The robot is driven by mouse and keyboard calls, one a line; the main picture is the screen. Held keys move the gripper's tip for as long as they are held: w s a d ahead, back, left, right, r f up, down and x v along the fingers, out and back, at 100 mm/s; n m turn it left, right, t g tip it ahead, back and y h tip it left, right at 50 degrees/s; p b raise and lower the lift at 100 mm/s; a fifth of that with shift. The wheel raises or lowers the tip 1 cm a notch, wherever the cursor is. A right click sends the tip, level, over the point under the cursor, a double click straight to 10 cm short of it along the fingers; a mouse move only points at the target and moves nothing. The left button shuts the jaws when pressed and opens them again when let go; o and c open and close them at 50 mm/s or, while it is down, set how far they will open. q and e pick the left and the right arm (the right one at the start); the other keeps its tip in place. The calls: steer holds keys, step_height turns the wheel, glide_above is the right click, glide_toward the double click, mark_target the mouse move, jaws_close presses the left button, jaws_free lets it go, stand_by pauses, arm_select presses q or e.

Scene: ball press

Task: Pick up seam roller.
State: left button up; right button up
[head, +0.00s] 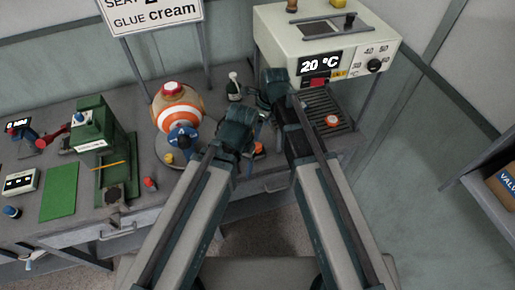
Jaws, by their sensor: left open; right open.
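I cannot pick out the seam roller for certain in the head view. A small orange piece (259,149) shows partly behind my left gripper (247,124), on or by a dark round dish. A blue-topped tool (183,137) stands by the orange-and-white striped ball (178,107). My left gripper is over the middle of the bench, right of the ball, open, with its fingertips hard to make out. My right gripper (270,84) is farther back, in front of the white machine, also open. I see nothing held in either one.
A white machine (325,45) reading 20 °C stands at the back right, above a dark grate (330,105) with an orange-red disc. A green press (101,135) and green mat (59,191) are at left.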

mark_target(258, 145)
steer(key=shift+w+a+f+b, duration=0.1)
steer(key=shift+a+f+b, duration=0.05)
steer(key=shift+f+b, duration=1)
steer(key=shift+w+a+f+b, duration=0.1)
steer(key=shift+a+f+b, duration=0.05)
steer(key=shift+f+b, duration=0.95)
steer(key=shift+a+f+b, duration=0.15)
steer(key=shift+f+b, duration=0.9)
steer(key=shift+f, duration=0.1)
steer(key=shift+f, duration=0.1)
steer(key=f+b, duration=0.5)
steer(key=shift+a, duration=0.4)
jaws_close()
